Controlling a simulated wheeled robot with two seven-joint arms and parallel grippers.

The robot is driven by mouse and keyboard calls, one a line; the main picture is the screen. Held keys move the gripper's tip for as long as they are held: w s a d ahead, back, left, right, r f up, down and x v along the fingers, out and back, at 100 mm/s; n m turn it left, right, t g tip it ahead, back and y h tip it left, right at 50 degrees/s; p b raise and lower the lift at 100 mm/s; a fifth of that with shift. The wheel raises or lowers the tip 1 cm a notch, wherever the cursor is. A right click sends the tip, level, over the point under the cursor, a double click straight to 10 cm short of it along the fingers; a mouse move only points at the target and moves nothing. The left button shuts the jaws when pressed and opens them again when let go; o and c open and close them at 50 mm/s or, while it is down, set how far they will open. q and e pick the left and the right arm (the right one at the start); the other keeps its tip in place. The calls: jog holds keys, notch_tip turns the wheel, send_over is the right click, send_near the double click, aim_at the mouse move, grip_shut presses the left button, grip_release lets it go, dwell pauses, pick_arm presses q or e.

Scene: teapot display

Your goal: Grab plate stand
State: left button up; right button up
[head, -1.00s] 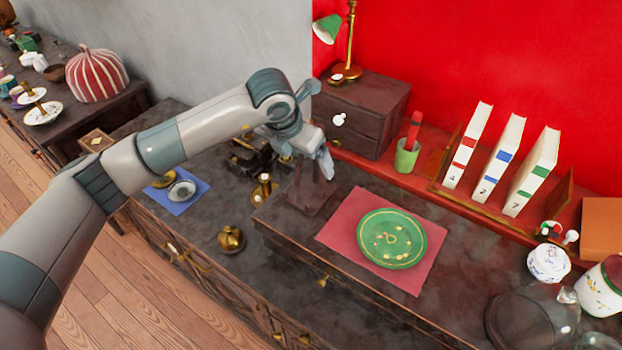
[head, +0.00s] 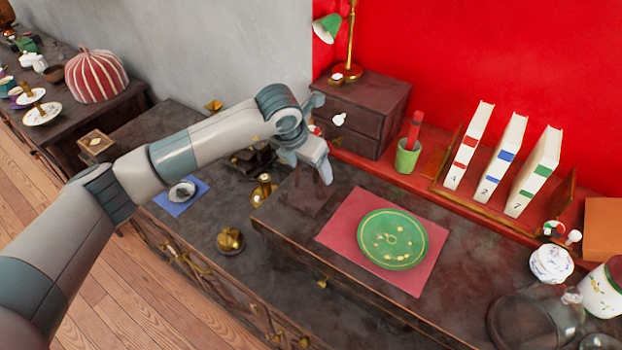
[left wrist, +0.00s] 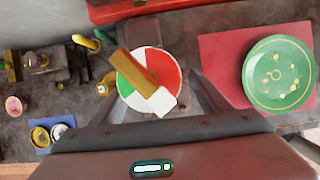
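A dark, low stand-like block (head: 305,190) lies on the raised counter left of the red mat; I take it for the plate stand, though its shape is unclear. My left gripper (head: 327,176) points down just above its right side. In the left wrist view, the gripper's fingers (left wrist: 155,108) are spread apart. A red, white and green disc (left wrist: 172,65) with a brown bar fills the view between them and hides what is below. I cannot see contact with the block. My right gripper is not in view.
A green plate (head: 392,238) lies on the red mat (head: 340,225) to the right. Numbered books (head: 500,155) line the back. A brass pot (head: 230,240) stands on the lower counter.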

pick_arm(q)
jog(key=c, duration=1)
jog(key=shift+r, duration=0.1)
jog(key=s+d+r, duration=0.4)
jog(key=d+r, duration=0.7)
